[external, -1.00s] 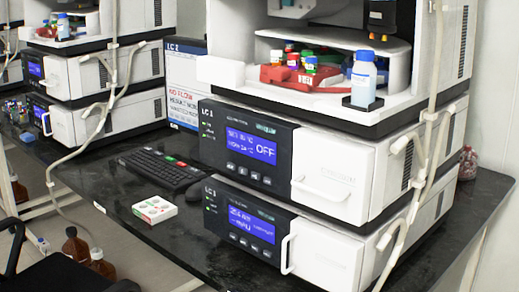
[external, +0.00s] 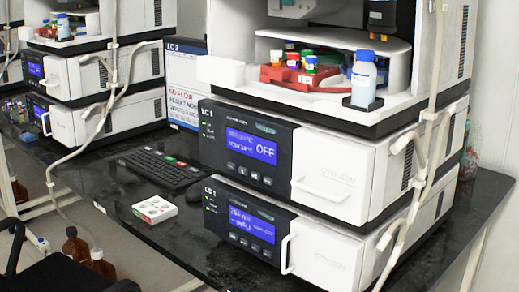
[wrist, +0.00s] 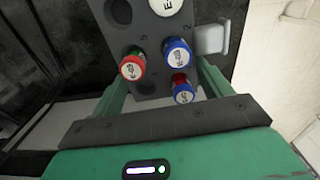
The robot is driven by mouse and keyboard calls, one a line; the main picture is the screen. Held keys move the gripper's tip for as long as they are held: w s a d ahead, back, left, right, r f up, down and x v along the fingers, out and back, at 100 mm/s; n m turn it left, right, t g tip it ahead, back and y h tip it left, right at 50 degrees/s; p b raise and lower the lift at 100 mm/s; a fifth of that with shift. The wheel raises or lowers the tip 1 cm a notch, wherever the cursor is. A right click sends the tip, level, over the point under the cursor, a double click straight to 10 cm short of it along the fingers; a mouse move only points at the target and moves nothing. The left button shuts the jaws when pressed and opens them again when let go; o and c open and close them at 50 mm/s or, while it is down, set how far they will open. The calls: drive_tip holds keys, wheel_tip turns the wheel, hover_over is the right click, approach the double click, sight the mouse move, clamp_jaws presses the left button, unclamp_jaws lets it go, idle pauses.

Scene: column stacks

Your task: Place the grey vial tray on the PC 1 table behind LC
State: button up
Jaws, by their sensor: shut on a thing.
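The grey vial tray (wrist: 122,38) shows in the wrist view, between the green fingers of my gripper (wrist: 163,76). The gripper is shut on it. The tray holds a vial with a green and red cap (wrist: 133,66), a blue-capped vial (wrist: 177,51) and a red vial with a blue rim (wrist: 182,90). A large white round top (wrist: 166,6) is cut off at the upper edge. The far end of the tray is out of frame. The LC stack (external: 335,175) stands on a black table (external: 105,225) in the external view. My arm is not clearly visible there.
A keyboard (external: 165,170) and a small white box (external: 155,209) lie on the table left of the LC. A red rack (external: 290,76) with vials and a blue-capped bottle (external: 363,78) sit in the upper unit. Pale tubes hang on the stack's right side. A dark strip of table shows behind it.

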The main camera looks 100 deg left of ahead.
drive_tip(key=shift+w+d+f+m+b, duration=0.3)
drive_tip(key=shift+f+m+b, duration=0.1)
drive_tip(key=shift+f, duration=0.2)
drive_tip(key=shift+s+r+p, duration=0.1)
drive_tip(key=shift+r+p, duration=0.1)
drive_tip(key=shift+p, duration=0.1)
wheel_tip(320, 180, down, 10)
drive_tip(key=b, duration=0.4)
drive_tip(key=shift+f, duration=0.2)
drive_tip(key=shift+r, duration=0.15)
drive_tip(key=o, duration=1)
wheel_tip(320, 180, up, 12)
drive_tip(key=p, duration=0.4)
drive_tip(key=shift+p, duration=0.4)
